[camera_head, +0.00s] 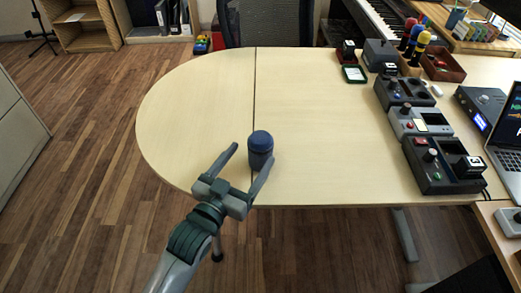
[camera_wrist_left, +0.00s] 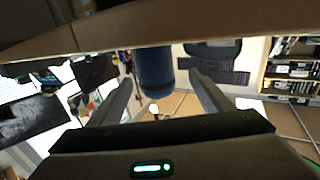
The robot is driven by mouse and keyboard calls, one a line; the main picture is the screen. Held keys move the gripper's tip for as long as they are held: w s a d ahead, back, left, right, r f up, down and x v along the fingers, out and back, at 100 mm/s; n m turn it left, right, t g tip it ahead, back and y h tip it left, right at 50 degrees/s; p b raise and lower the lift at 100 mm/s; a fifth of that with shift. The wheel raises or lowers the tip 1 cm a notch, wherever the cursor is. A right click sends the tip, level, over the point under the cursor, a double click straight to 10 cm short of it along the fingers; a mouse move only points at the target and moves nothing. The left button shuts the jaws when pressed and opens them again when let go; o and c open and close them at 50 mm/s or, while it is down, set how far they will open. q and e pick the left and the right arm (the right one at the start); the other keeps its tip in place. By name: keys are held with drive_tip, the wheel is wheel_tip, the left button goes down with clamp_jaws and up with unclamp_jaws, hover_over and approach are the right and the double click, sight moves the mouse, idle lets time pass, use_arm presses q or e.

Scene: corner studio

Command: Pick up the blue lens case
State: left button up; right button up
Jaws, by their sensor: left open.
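The blue lens case (camera_head: 260,150) is a dark blue cylinder standing upright on the light wooden table (camera_head: 190,110), near its front edge. My left gripper (camera_head: 248,158) comes in from the front left with its two fingers spread. In the head view one finger is left of the case and the other overlaps its lower right side. In the left wrist view the blue case (camera_wrist_left: 155,80) shows ahead, between the open fingers (camera_wrist_left: 160,85), with no clear contact. My right gripper is not in view.
Grey and black control boxes (camera_head: 420,122) line the table's right side, near a laptop (camera_head: 508,135). A small green tray (camera_head: 354,74) lies at the back. A dark chair (camera_head: 265,22) stands behind the table. The table's left half is clear.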

sight(260, 146)
use_arm(q)
drive_tip(key=shift+w+d, duration=0.1)
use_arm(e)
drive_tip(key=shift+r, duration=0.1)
use_arm(q)
drive_tip(key=shift+w+d, duration=0.15)
drive_tip(key=shift+w, duration=0.05)
drive_tip(key=shift+d+x, duration=0.15)
drive_tip(key=shift+x, duration=0.95)
drive_tip(key=shift+d+x, duration=0.15)
drive_tip(key=shift+x, duration=1)
drive_tip(key=shift+s, duration=0.15)
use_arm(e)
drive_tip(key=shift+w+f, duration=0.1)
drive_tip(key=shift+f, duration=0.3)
use_arm(q)
drive_tip(key=shift+a, duration=0.1)
drive_tip(key=shift+c, duration=0.2)
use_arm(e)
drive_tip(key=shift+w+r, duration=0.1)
use_arm(q)
drive_tip(key=shift+r, duration=0.1)
drive_tip(key=c, duration=1.3)
drive_tip(key=shift+c, duration=0.2)
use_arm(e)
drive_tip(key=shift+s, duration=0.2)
use_arm(q)
drive_tip(key=shift+r, duration=0.1)
